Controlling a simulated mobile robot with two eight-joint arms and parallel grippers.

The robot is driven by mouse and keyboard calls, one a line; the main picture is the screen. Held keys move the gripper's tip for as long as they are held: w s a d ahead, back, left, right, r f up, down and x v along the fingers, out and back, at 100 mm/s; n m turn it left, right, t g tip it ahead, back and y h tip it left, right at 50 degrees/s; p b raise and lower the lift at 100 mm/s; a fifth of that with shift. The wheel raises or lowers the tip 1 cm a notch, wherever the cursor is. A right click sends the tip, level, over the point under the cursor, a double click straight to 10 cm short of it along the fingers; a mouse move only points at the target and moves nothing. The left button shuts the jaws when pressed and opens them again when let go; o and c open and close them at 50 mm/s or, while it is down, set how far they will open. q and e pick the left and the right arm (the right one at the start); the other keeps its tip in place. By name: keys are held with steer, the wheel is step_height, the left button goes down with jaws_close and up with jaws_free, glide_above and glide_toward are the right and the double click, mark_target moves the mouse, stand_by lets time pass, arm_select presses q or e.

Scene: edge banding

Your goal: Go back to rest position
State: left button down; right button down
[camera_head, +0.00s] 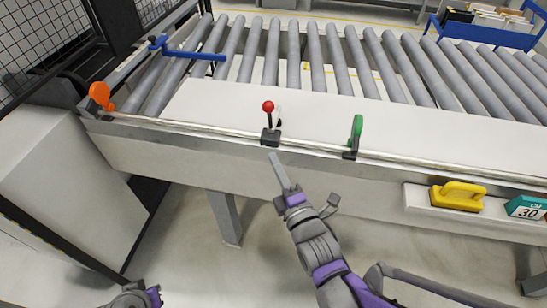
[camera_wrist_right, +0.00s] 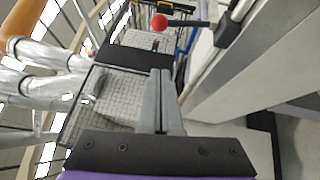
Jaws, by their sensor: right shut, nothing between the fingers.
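My right gripper (camera_head: 274,158) reaches up from the lower middle of the head view, in front of the conveyor's front rail. Its two fingers are together with nothing between them. In the right wrist view the closed fingers (camera_wrist_right: 161,75) point away from the camera, and a red ball knob (camera_wrist_right: 159,21) shows beyond them. In the head view the red-knobbed lever (camera_head: 268,107) stands on the rail just above the fingertips. Only a grey and purple part of my left arm (camera_head: 135,296) shows at the bottom left; its gripper fingers are not visible.
A roller conveyor (camera_head: 312,75) with a white panel (camera_head: 225,104) spans the view. Orange (camera_head: 100,95) and green (camera_head: 356,130) handles and a blue bar (camera_head: 195,54) are on it. A yellow-handled tool (camera_head: 458,195) and teal "30" box (camera_head: 526,207) sit on a right ledge. Floor below is open.

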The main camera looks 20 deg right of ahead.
stand_by(0.4)
step_height(320, 180, down, 9)
steer(key=s+m+g, duration=0.3)
steer(key=m+g, duration=0.4)
steer(key=m, duration=0.3)
steer(key=s+f+m+g, duration=0.4)
steer(key=s+m+g, duration=0.3)
steer(key=s+m, duration=0.2)
steer(key=shift+s+d+f, duration=0.15)
steer(key=shift+s, duration=0.5)
